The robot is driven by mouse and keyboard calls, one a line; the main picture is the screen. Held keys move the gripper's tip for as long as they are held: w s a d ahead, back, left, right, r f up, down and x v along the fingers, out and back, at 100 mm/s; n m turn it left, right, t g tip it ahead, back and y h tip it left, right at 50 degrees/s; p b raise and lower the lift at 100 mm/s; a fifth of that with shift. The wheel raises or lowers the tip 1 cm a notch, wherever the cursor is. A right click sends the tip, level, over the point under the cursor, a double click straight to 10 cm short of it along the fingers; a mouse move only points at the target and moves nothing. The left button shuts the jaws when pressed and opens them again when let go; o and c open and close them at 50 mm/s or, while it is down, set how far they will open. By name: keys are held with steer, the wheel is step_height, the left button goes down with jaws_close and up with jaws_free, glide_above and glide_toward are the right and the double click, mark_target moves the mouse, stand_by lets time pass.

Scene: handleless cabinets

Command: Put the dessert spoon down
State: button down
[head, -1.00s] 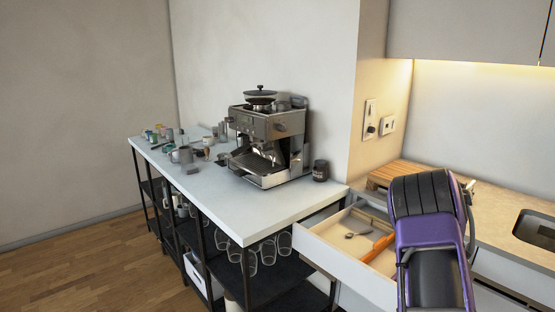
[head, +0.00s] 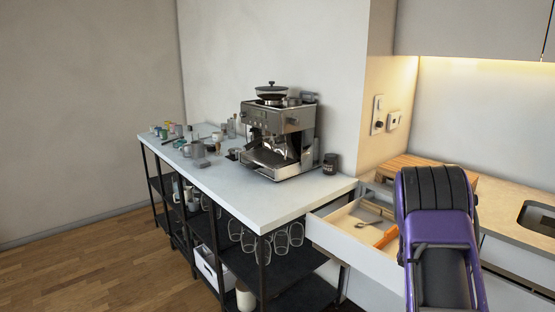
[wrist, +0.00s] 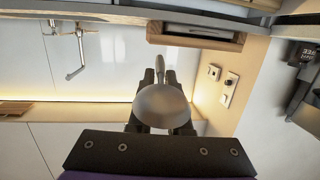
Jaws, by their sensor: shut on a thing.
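In the wrist view, my gripper (wrist: 160,88) is shut on a metal dessert spoon (wrist: 161,106). The spoon's rounded bowl faces the camera and its thin handle extends beyond the fingers. The bowl covers much of the fingers. In the head view, my arm hides the gripper and the held spoon. An open white drawer (head: 350,241) stands to the left of my arm. Inside it lie another spoon-like utensil (head: 368,224) and an orange utensil (head: 387,237).
A pale counter (head: 250,195) carries a coffee machine (head: 279,135), a dark jar (head: 330,164) and several cups. Glasses hang beneath it. A wooden board (wrist: 196,37) and tap (wrist: 72,55) show in the inverted wrist view. A sink (head: 537,222) is at right.

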steer(key=s+a+f+n+t+y+b, duration=0.1)
steer(key=s+a+f+n+y, duration=0.1)
steer(key=a, duration=0.9)
steer(key=s+a+f+n+t+y, duration=0.1)
steer(key=s+a+f+n+y, duration=0.2)
steer(key=s+a, duration=0.4)
steer(key=s+a+f+n+t+y+b, duration=0.1)
steer(key=s+a+f+n+t+y, duration=0.1)
steer(key=a, duration=1.3)
steer(key=s+f+n+y, duration=0.1)
steer(key=s+f+y, duration=0.1)
steer(key=s+y, duration=0.1)
steer(key=shift+a+f+y+b, duration=0.2)
steer(key=shift+y+b, duration=0.1)
steer(key=shift+y, duration=0.1)
steer(key=shift+d, duration=0.1)
